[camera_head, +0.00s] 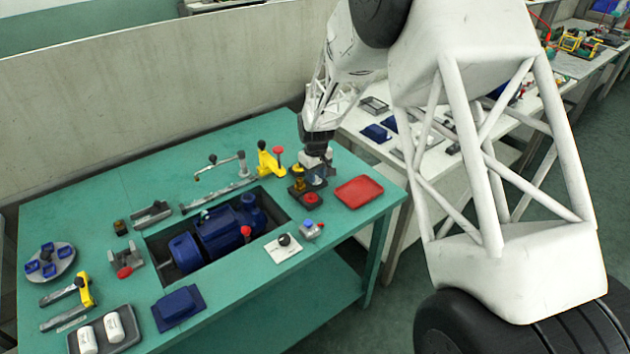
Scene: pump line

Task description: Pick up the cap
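No part is clearly recognisable as the cap. A blue box-shaped piece with a flange (178,306) lies at the table's front edge and could be a cover or cap. My gripper (316,172) points down at the right part of the green table, far from that blue piece. It is over a cluster with a brass-coloured upright part (298,178) and a red round piece (311,198). A pale blue-grey shape shows at the fingertips. The fingers are small and partly merged with it, so I cannot tell whether they hold or touch anything.
A blue pump motor (217,235) sits in a recess of the green table (95,205). A red tray (359,191) is right of my gripper. A grey tray with white bottles (128,333) stands front left. Yellow clamps (269,160) stand behind the recess.

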